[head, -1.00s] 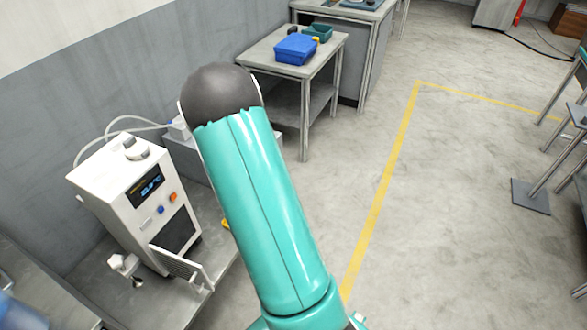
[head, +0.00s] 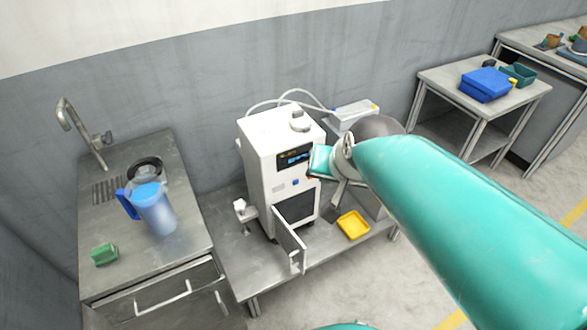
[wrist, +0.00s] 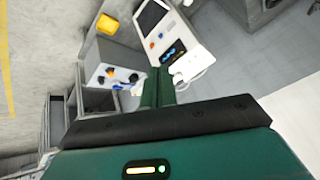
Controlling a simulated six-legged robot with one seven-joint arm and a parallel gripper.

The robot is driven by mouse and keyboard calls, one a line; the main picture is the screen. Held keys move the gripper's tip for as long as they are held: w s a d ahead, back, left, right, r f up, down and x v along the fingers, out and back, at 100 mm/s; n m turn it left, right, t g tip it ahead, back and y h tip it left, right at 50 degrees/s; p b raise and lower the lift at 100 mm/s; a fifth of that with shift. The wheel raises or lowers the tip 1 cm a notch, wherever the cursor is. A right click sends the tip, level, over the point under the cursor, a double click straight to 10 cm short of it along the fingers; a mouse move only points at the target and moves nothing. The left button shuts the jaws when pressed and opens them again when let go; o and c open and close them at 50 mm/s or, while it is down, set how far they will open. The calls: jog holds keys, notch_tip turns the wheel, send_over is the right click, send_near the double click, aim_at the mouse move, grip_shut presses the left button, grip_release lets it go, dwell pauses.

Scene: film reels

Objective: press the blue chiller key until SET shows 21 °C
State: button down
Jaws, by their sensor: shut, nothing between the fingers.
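The white chiller (head: 268,140) stands on a low metal bench against the wall. Its dark display (head: 295,157) has lit blue digits too small to read. My gripper (head: 322,160) is in front of the right side of the chiller's face in the head view. In the wrist view, the green fingers (wrist: 158,80) are shut and empty, apart from the chiller.
A flap (head: 290,245) stands open below the chiller's front. A yellow tray (head: 353,224) lies on the bench to the right. A grey box (head: 352,112) with hoses stands behind. A sink counter (head: 105,200) with a blue-lidded jug (head: 153,208) is at left.

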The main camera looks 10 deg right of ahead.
jog(key=s+a+r+n+g, duration=0.1)
jog(key=s+n, duration=0.3)
jog(key=s, duration=0.4)
jog(key=shift+a, duration=0.35)
jog(key=shift+s+a, duration=0.1)
jog(key=shift+a, duration=0.05)
